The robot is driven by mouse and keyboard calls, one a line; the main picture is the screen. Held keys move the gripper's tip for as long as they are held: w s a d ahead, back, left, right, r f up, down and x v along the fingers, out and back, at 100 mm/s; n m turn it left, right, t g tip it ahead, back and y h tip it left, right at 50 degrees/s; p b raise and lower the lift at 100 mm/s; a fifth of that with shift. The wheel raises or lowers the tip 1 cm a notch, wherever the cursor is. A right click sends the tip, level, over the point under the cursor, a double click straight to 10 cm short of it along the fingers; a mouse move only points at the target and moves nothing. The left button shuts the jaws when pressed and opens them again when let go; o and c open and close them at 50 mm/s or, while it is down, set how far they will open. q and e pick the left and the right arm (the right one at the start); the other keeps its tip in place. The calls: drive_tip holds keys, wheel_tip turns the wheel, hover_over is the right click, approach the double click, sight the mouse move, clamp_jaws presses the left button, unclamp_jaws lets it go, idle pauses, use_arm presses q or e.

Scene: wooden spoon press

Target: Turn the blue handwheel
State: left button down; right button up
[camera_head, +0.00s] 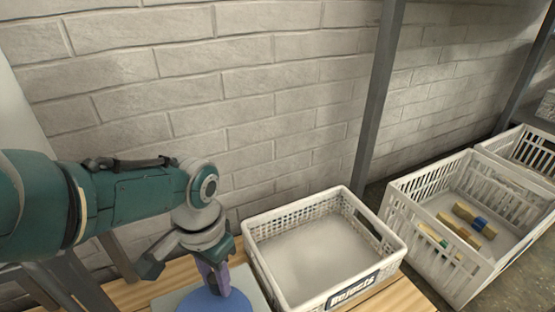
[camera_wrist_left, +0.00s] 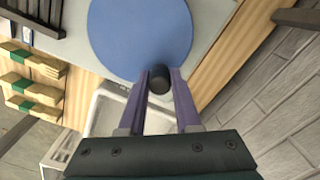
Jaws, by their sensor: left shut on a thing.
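The blue handwheel (camera_head: 200,303) shows at the bottom edge of the head view, partly cut off and partly behind my gripper. In the left wrist view it is a flat blue disc (camera_wrist_left: 130,38) with a black knob (camera_wrist_left: 159,80) near its rim. My left gripper (camera_head: 216,284) reaches down over the wheel. Its purple fingers (camera_wrist_left: 162,88) stand on both sides of the knob and are shut on it. My right gripper is not in view.
A white crate labelled Rejects (camera_head: 262,262) stands on the wooden table right of my left gripper and looks empty. White crates with banded wooden pieces (camera_head: 465,228) stand further right. A brick wall (camera_head: 270,90) and a grey post (camera_head: 380,90) are behind.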

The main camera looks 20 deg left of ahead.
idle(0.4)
use_arm(q)
drive_tip(key=c, duration=0.6)
unclamp_jaws()
drive_tip(key=shift+r, duration=0.1)
wheel_tip(320, 180, up, 10)
drive_tip(key=p, duration=0.9)
drive_tip(key=shift+a+p, duration=0.1)
drive_tip(key=shift+p, duration=0.2)
